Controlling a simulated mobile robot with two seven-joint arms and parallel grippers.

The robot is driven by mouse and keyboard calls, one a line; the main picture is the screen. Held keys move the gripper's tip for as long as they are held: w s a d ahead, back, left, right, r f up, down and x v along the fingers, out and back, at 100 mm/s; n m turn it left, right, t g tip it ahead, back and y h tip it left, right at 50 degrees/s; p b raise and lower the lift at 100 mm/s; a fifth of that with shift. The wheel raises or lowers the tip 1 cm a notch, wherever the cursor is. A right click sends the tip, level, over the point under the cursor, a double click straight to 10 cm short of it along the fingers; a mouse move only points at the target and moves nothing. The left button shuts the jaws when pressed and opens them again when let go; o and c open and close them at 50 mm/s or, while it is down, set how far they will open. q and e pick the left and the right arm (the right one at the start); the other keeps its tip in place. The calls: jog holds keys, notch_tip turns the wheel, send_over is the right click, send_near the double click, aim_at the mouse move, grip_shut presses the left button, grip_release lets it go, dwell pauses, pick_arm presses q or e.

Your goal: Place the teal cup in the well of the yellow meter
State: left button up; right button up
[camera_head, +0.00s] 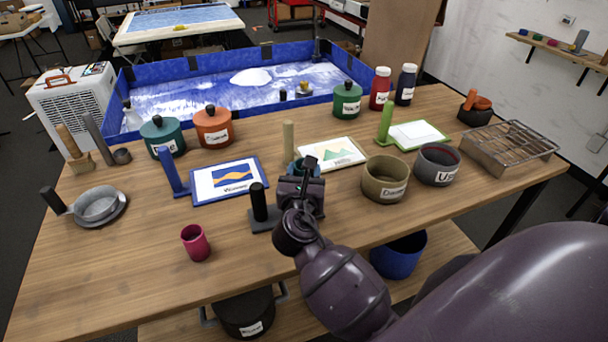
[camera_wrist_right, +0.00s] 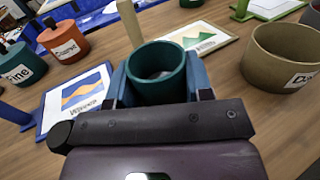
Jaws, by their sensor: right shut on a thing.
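The teal cup (camera_wrist_right: 160,88) is upright between the fingers of my right gripper (camera_wrist_right: 158,78), its open mouth facing up in the wrist view. In the head view my right gripper (camera_head: 302,177) is over the middle of the table and hides most of the cup; a bit of teal rim (camera_head: 296,166) shows behind it. I cannot tell how high the cup is above the table. I cannot pick out a yellow meter or its well with certainty. A pale yellow-tan post (camera_head: 288,141) stands beyond the gripper, beside a picture panel (camera_head: 334,153). My left gripper is not in view.
A black post on a base (camera_head: 264,218) stands just left of the gripper. A magenta cup (camera_head: 195,243) is at the front left. An olive pot (camera_head: 384,186) and a grey pot (camera_head: 437,173) stand to the right. A blue-framed panel (camera_head: 212,195) lies left. The front table area is mostly clear.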

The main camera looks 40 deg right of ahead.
jog(key=shift+f, duration=0.1)
jog(key=o, duration=0.9)
jog(key=v, duration=1.2)
